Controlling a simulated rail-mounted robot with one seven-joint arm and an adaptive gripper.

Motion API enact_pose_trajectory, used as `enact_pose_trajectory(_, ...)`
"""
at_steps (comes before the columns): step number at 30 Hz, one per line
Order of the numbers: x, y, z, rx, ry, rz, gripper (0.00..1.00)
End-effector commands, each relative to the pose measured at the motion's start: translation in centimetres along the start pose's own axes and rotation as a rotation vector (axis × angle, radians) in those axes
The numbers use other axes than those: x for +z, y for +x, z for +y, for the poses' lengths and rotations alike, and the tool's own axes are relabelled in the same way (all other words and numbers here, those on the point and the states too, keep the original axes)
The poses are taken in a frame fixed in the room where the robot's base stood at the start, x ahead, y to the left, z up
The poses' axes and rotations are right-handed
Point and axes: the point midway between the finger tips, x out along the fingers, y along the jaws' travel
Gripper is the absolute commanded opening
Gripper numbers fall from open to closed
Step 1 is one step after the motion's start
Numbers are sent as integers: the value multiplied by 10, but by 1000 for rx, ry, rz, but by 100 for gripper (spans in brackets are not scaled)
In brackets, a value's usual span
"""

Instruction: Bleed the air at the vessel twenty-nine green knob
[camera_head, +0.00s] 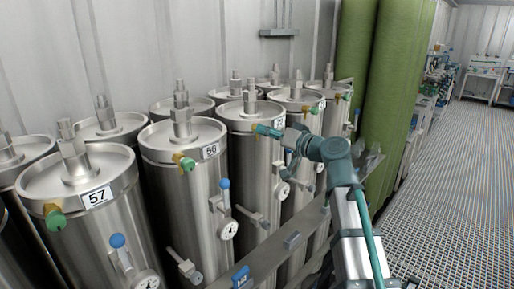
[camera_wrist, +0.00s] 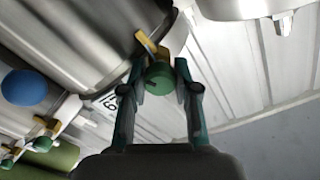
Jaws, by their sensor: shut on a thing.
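My gripper (camera_head: 268,131) reaches in from the right to the front rim of a steel vessel (camera_head: 243,112) behind the one labelled 50. In the wrist view my gripper (camera_wrist: 161,82) has its two fingers on either side of a round green knob (camera_wrist: 158,74), shut on it. A yellow valve piece (camera_wrist: 146,43) sticks out beyond the knob toward the vessel. The number plate (camera_wrist: 106,101) beside it is partly hidden by a finger, so I cannot read the full number. In the head view the gripper mostly covers this knob.
Vessel 50 (camera_head: 183,139) and vessel 57 (camera_head: 83,178) stand nearer, each with its own green knob. Blue-knobbed valves (camera_head: 223,184) and gauges (camera_head: 228,229) project from the vessel fronts. Tall green cylinders (camera_head: 398,80) stand behind my arm. The grated floor (camera_head: 450,180) at right is clear.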

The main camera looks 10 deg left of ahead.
Motion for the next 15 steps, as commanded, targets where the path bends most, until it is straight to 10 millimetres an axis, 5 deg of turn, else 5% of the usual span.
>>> enact_pose_trajectory(15,2,0,2,1,-202,0,0)
